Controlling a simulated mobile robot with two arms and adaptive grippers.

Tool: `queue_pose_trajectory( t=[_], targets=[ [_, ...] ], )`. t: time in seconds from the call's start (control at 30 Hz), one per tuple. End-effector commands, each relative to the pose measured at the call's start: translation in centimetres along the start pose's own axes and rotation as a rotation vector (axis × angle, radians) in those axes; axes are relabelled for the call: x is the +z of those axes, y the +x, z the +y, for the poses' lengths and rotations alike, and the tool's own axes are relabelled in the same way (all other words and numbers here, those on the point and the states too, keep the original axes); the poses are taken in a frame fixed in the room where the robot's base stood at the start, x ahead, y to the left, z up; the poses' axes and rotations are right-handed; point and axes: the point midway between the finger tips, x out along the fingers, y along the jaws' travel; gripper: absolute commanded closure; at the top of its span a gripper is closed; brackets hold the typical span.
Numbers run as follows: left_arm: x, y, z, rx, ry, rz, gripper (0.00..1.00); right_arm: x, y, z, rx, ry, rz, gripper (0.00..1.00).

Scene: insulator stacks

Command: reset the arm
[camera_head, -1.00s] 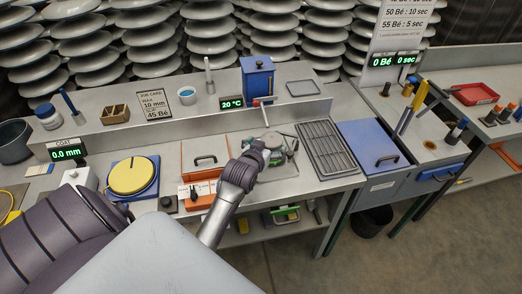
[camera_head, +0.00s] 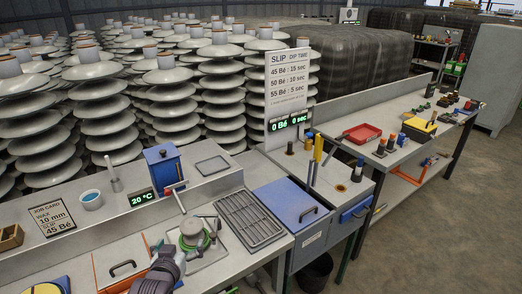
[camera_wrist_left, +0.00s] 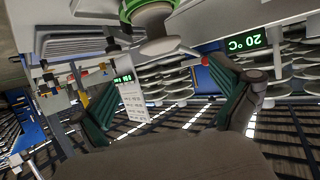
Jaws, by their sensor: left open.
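My left arm comes in at the bottom of the head view. Its dark wrist and gripper (camera_head: 163,270) are at the bottom edge, just in front of a round grey fixture (camera_head: 192,229) with green at its base. In the left wrist view, which is upside down, my left gripper (camera_wrist_left: 167,88) has its two green-padded fingers wide apart with nothing between them. The fixture's green ring (camera_wrist_left: 128,10) shows beyond them at the top. My right gripper is in neither view.
A blue box (camera_head: 163,167) with a red-handled lever stands behind the fixture. A slotted dark tray (camera_head: 250,219) and a blue lid (camera_head: 291,202) lie to the right. Insulator stacks (camera_head: 222,95) fill the back. A red tray (camera_head: 362,133) is on the far bench; open floor lies at right.

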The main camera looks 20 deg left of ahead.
Motion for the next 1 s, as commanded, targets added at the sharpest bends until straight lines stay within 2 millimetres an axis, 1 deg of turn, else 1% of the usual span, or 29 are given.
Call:
queue_pose_trajectory(
  t=[0.07, 0.17, 0.27, 0.3, 0.4, 0.5, 0.7, 0.87, 0.9, 0.93, 1.0],
  targets=[
    [0.4, -0.3, 0.2, 0.006, 0.009, -0.018, 0.00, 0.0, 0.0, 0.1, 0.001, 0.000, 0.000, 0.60],
    [2.6, -2.0, 1.4, 0.035, 0.047, -0.109, 0.00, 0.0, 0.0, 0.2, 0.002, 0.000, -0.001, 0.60],
    [6.1, -5.2, 3.2, 0.083, 0.111, -0.262, 0.00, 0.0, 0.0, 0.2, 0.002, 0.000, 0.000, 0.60],
    [7.4, -6.6, 3.9, 0.103, 0.137, -0.322, 0.00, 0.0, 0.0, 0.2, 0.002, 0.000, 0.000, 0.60],
    [10.1, -9.9, 5.0, 0.146, 0.190, -0.451, 0.00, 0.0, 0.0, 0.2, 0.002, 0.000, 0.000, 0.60],
    [12.1, -12.8, 5.8, 0.180, 0.232, -0.553, 0.00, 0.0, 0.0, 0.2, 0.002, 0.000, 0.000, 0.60],
    [14.9, -18.0, 6.6, 0.238, 0.304, -0.719, 0.00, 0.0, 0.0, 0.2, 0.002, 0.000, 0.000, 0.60],
    [16.6, -22.0, 6.9, 0.281, 0.355, -0.836, 0.00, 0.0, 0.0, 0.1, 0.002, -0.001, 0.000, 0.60],
    [17.1, -22.6, 7.0, 0.288, 0.366, -0.860, 0.00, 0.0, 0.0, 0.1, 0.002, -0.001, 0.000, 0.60],
    [17.8, -21.8, 7.0, 0.284, 0.364, -0.860, 0.00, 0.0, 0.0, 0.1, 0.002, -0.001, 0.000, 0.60],
    [19.1, -20.8, 7.2, 0.284, 0.364, -0.865, 0.00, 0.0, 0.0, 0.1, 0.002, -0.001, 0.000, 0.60]
  ],
)
